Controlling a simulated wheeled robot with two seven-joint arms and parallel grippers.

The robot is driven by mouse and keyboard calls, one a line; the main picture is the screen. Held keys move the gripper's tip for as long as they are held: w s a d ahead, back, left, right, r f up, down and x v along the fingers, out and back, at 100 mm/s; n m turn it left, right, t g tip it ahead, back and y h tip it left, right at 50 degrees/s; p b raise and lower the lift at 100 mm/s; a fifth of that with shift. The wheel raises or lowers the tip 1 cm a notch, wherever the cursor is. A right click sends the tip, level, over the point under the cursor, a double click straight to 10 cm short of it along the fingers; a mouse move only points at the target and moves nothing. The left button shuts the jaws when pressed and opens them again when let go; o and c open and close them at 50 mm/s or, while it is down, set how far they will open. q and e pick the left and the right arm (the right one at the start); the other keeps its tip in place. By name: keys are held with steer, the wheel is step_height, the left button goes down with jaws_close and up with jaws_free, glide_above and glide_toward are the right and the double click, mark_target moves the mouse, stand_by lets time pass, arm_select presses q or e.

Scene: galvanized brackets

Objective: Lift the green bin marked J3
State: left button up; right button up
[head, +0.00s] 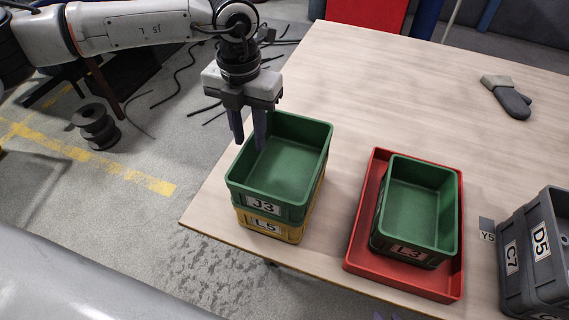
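The green bin marked J3 (248,193) stands on a yellow bin marked L5 (265,228) at the table's left front corner. It looks empty. My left gripper (249,143) points down at the J3 bin's left wall, its two fingers apart with nothing between them that I can make out. In the picture the fingers lie on either side of the wall's rim; whether they reach below it or touch it I cannot tell. Small dark purple tips at the bottom edge look like my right gripper (387,316); the rest of it is out of frame.
Grey bins marked C7 and D5 (540,243) stand at the right, beside a Y5 label (487,236). A grey glove (508,98) lies at the back right. The table's middle is clear.

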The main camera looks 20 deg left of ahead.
mark_target(252, 166)
arm_select(q)
steer(key=shift+w+a+f+p, duration=0.15)
steer(key=shift+f+p, duration=0.1)
steer(key=shift+f, duration=1.35)
steer(key=shift+s+a+f+p, duration=0.1)
steer(key=shift+f+p, duration=0.1)
steer(key=shift+f, duration=1.35)
steer(key=shift+w+r, duration=0.1)
jaws_close()
